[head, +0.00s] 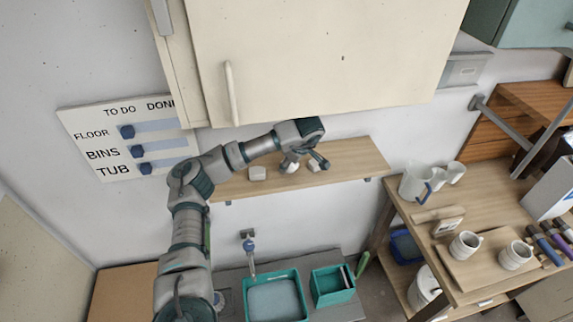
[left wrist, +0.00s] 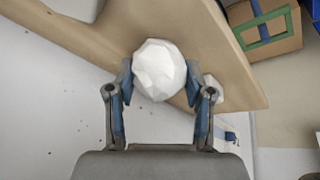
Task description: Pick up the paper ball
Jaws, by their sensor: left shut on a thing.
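The paper ball (left wrist: 160,68) is a white, crumpled, faceted lump in the left wrist view. My left gripper (left wrist: 160,84) has one finger on each side of it and is shut on it. Behind the ball is the wooden wall shelf (left wrist: 100,35); I cannot tell whether the ball still touches it. In the head view my left gripper (head: 305,160) is over the shelf (head: 350,160), below the cream cabinet. White lumps show around its fingers there, and which one is the ball is hard to tell. My right gripper is not in view.
A white block (head: 257,173) lies on the shelf left of my gripper. The cream cabinet (head: 320,60) hangs close above my arm. Below are teal tubs (head: 333,285). A wooden table (head: 415,240) with white mugs (head: 466,245) stands at right. The shelf's right end is clear.

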